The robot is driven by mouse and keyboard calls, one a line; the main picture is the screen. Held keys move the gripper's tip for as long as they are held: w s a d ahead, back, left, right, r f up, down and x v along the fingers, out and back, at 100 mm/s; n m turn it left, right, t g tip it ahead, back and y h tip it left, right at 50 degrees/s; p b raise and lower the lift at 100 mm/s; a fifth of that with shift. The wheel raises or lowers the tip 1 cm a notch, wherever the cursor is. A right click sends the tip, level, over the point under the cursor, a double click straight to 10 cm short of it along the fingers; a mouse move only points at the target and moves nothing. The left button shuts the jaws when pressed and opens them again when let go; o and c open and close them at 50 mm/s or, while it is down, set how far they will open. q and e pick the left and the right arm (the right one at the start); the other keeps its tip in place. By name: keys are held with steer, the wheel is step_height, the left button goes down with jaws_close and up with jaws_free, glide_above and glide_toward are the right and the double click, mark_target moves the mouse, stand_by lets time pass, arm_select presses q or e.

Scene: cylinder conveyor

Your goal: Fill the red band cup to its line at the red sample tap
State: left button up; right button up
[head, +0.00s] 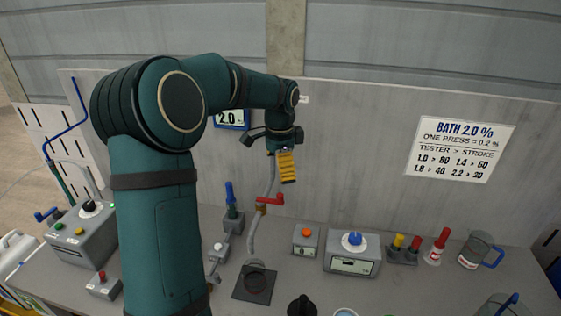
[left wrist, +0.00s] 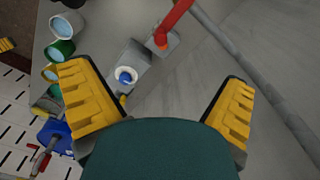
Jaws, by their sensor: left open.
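The red sample tap (head: 270,199) has a red lever on a grey pipe at the back wall, its spout (head: 251,240) curving down. The lever also shows at the top of the left wrist view (left wrist: 176,18). My left gripper (head: 286,165) is open and empty, above the red tap in the head view; both yellow fingers stand wide apart in the left wrist view (left wrist: 155,82). Below the spout is a dark square plate (head: 240,292) with a dark round shape on it. I cannot pick out the red band cup with certainty. My right gripper is out of view.
A blue tap (head: 230,193) stands left of the red one. To the right are an orange-button box (head: 305,240), a blue-knob box (head: 353,256), a red-topped item (head: 441,239) and a blue-handled jug (head: 477,248). A green vessel (left wrist: 59,49) shows in the left wrist view.

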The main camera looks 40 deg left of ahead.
mark_target(280, 194)
arm_select(q)
steer(key=shift+f+b, duration=2.6)
steer(key=shift+f, duration=2.15)
steer(key=shift+c, duration=0.3)
jaws_close()
